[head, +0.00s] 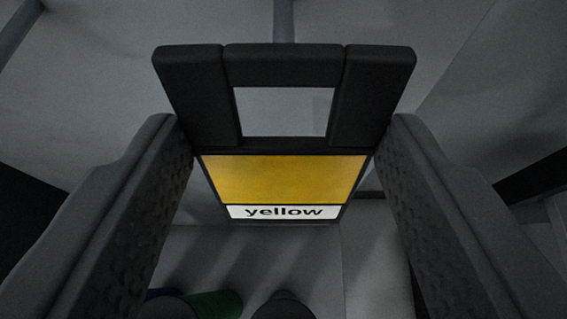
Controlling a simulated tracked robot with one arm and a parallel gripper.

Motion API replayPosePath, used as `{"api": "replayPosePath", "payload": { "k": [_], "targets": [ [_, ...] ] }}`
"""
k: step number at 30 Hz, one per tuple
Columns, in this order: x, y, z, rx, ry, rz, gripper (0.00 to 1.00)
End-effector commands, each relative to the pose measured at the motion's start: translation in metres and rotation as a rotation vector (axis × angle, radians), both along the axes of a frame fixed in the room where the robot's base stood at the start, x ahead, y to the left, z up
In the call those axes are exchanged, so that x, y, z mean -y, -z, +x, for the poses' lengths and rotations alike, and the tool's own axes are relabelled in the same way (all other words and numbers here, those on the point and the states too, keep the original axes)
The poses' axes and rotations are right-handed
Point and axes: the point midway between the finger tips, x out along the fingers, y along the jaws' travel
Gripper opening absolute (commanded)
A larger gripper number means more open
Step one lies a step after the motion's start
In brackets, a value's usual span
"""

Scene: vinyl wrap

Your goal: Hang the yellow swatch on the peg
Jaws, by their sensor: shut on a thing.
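The yellow swatch (284,180) is in the middle of the head view. It has a yellow panel, a white label strip reading "yellow" below it, and a black frame at the top with a rectangular opening. My gripper (284,150) is shut on the swatch, with one textured finger at each side of its black frame. A grey rod (283,20) shows behind the top edge of the frame; I cannot tell whether it is the peg or whether it touches the swatch.
Another grey rod (18,32) is at the upper left. Dark round-ended objects, one green (218,302) and one black (283,305), are at the bottom. Dark bars show at the left and right edges. The view is dim.

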Motion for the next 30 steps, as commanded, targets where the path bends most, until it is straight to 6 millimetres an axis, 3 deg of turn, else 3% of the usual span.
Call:
{"api": "replayPosePath", "payload": {
  "k": [21, 30],
  "targets": [
    [0.000, 0.006, 0.037, 0.005, 0.000, 0.001, 0.10],
    [0.001, 0.010, 0.044, 0.004, 0.001, 0.000, 0.10]
  ]
}}
